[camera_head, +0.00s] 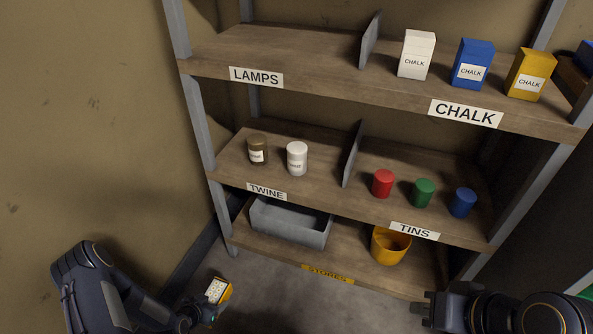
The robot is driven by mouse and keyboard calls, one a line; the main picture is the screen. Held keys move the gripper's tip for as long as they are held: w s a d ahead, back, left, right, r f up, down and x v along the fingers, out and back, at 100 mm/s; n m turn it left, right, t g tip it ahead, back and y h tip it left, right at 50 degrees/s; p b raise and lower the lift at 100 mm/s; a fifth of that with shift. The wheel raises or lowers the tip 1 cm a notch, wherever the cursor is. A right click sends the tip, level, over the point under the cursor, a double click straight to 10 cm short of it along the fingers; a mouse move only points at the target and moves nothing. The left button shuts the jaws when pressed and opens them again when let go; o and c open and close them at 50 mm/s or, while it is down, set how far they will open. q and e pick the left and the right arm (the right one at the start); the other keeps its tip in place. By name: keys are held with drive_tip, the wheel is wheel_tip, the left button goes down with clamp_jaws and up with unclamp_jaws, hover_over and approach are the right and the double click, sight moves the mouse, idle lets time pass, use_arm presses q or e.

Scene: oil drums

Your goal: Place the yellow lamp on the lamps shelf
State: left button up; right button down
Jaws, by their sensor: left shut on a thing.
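The yellow lamp (227,291), with a pale dotted face, is low in the picture, in front of the shelving and above the floor. My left gripper (207,308) is shut on it; the fingers are partly hidden. The lamps shelf is the left section of the top board (280,50), marked by a LAMPS label (256,77). This section is bare and lies well above the lamp. My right gripper (424,309) is at the lower right, in front of the bottom shelf, with nothing visible in it; its finger gap is unclear.
A grey divider (371,40) separates lamps from white, blue and yellow chalk boxes (416,55). Below are twine jars (297,158), tins (423,192), a grey bin (290,221) and a yellow bucket (390,246). A metal post (198,120) and wall border the left side.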

use_arm(q)
drive_tip(key=shift+n+y, duration=0.3)
drive_tip(key=shift+n, duration=0.1)
drive_tip(key=w+r, duration=0.1)
drive_tip(key=r, duration=0.2)
drive_tip(key=w+r, duration=0.4)
drive_tip(key=r, duration=0.1)
drive_tip(key=shift+w+a+r, duration=0.1)
drive_tip(key=shift+a+r, duration=0.2)
drive_tip(key=shift+r, duration=0.05)
drive_tip(key=w+d+r+n+y, duration=0.15)
drive_tip(key=d+r, duration=0.25)
drive_tip(key=r, duration=0.8)
drive_tip(key=d+r+n+y, duration=0.15)
drive_tip(key=d+r, duration=0.35)
drive_tip(key=r, duration=0.8)
drive_tip(key=s+r+p, duration=0.4)
drive_tip(key=r+p, duration=1.1)
drive_tip(key=p, duration=0.2)
drive_tip(key=s+r+p, duration=0.4)
drive_tip(key=r+p, duration=1.1)
drive_tip(key=p, duration=0.2)
drive_tip(key=shift+a+r+t+h, duration=0.3)
drive_tip(key=shift+r, duration=0.05)
drive_tip(key=shift+f, duration=0.1)
